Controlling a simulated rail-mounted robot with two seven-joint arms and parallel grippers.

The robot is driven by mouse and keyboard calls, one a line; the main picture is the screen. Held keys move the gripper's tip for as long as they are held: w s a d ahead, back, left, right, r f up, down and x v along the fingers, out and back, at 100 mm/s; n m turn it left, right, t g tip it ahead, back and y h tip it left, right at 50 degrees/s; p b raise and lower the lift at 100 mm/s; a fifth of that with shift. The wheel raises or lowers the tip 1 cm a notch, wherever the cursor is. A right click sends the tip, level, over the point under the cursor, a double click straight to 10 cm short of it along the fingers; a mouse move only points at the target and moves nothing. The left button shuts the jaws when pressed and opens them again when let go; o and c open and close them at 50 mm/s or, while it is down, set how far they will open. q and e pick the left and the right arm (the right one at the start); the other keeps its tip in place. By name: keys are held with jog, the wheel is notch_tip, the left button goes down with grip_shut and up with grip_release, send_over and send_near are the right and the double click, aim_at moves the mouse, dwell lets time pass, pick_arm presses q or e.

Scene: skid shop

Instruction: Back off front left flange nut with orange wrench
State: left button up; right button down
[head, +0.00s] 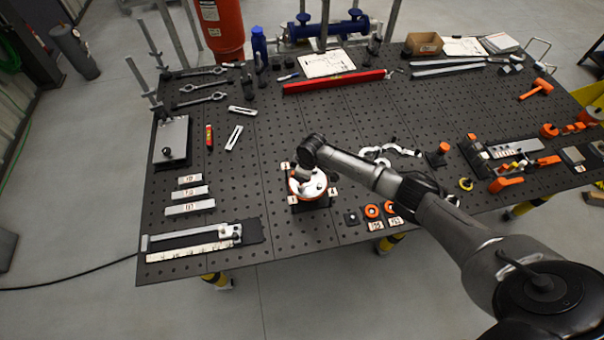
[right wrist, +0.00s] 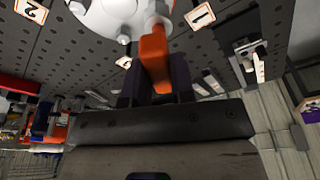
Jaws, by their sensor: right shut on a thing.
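The white and orange flange (head: 310,186) stands on a dark base on the table in front of me, with number plates around it. In the right wrist view the white flange (right wrist: 112,14) shows at the top, with bolt ends or nuts on its rim. My right gripper (right wrist: 155,85) is shut on the orange wrench (right wrist: 154,55), whose far end reaches a nut (right wrist: 157,22) at the rim near plate 1 (right wrist: 200,15). I cannot tell whether the wrench sits around the nut. In the head view my right wrist hides part of the flange. My left gripper is not in view.
The black perforated table (head: 245,215) carries marked gauge bars (head: 187,192) and a long scale (head: 190,248) at left. A red level (head: 333,82) lies behind. The table between flange and level is mostly clear.

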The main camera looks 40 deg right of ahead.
jog(key=shift+f+b, duration=0.55)
jog(key=shift+f, duration=0.2)
dwell(0.3)
jog(key=shift+f+n+b, duration=0.1)
jog(key=shift+n+b, duration=0.45)
jog(key=shift+n, duration=0.15)
jog(key=shift+n+b, duration=0.45)
jog(key=shift+n, duration=0.45)
jog(key=shift+y, duration=0.3)
